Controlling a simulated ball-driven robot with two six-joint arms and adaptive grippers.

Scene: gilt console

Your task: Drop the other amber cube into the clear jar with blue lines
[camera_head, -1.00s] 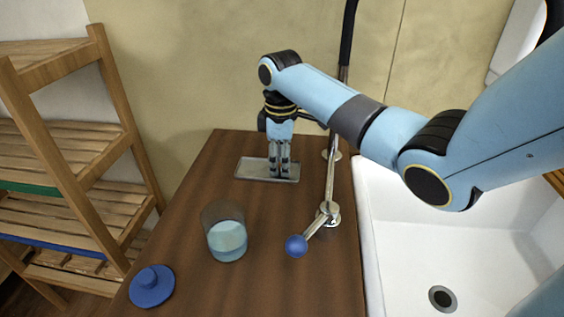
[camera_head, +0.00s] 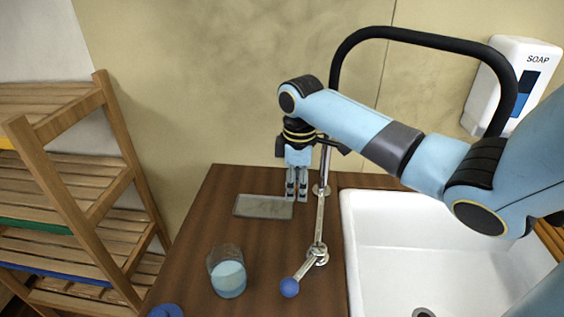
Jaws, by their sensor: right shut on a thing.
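The clear jar (camera_head: 227,272) stands open on the brown wooden counter, front left of the tap, with pale blue showing in its lower part. Separate blue lines cannot be made out on it. My right gripper (camera_head: 297,197) points down behind the jar, at the right end of a shallow grey metal tray (camera_head: 262,207). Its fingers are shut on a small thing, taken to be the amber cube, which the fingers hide. No amber shows anywhere in view. My left gripper is out of view.
A metal tap with a blue-ended lever (camera_head: 289,287) stands right of the jar. A white sink (camera_head: 400,250) lies to the right, and a black pipe (camera_head: 430,38) arches behind. A blue lid (camera_head: 165,311) is at the bottom edge. A wooden shelf (camera_head: 75,190) stands left.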

